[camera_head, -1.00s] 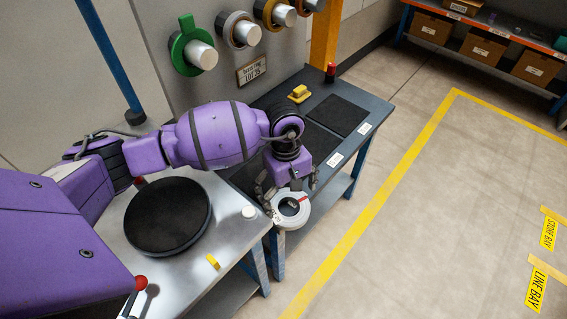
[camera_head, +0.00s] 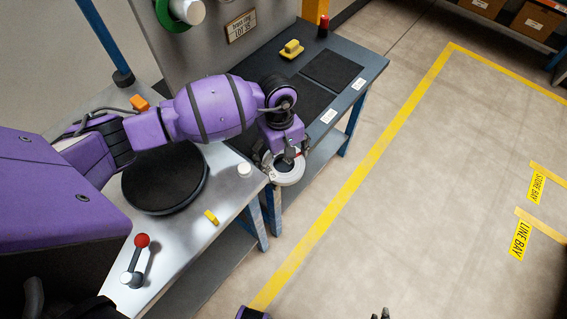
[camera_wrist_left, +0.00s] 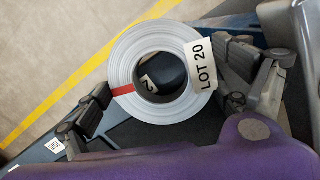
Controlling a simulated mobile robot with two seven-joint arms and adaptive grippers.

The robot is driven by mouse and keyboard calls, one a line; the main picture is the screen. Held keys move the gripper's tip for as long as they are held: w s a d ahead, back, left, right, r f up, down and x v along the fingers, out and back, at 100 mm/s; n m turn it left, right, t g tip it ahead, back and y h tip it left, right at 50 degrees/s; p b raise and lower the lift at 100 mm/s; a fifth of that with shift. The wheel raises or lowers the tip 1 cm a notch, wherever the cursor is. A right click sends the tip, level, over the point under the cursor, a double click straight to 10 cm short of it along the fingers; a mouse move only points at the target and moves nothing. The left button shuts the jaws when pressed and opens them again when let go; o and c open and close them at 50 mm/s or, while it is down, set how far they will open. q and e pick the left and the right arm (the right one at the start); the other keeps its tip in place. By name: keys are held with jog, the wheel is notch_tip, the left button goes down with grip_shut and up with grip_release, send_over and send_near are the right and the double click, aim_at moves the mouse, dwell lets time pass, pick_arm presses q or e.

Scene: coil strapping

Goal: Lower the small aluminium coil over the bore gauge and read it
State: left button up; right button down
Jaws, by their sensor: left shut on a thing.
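The small aluminium coil (camera_head: 289,179) is a pale ring with a red band and a white LOT 20 tag, clear in the left wrist view (camera_wrist_left: 124,62). My left gripper (camera_head: 279,164) is shut on it, with a finger at either side, and holds it by the near edge of the dark table. Through the bore, a dark surface and part of a white label show. I cannot make out the bore gauge for certain. Dark tips at the bottom edge (camera_head: 380,314) may be my right gripper; too little shows to tell its state.
The dark table (camera_head: 372,69) carries black mats (camera_head: 333,69), a yellow block (camera_head: 291,48) and a red-topped post (camera_head: 323,25). The grey bench holds a black turntable (camera_head: 166,180), a white cylinder (camera_head: 244,170) and a red-knobbed lever (camera_head: 141,242). Floor at the right is clear.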

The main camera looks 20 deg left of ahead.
pick_arm(q)
notch_tip(320, 180, up, 10)
dwell(0.6)
jog(key=shift+w+r, duration=0.1)
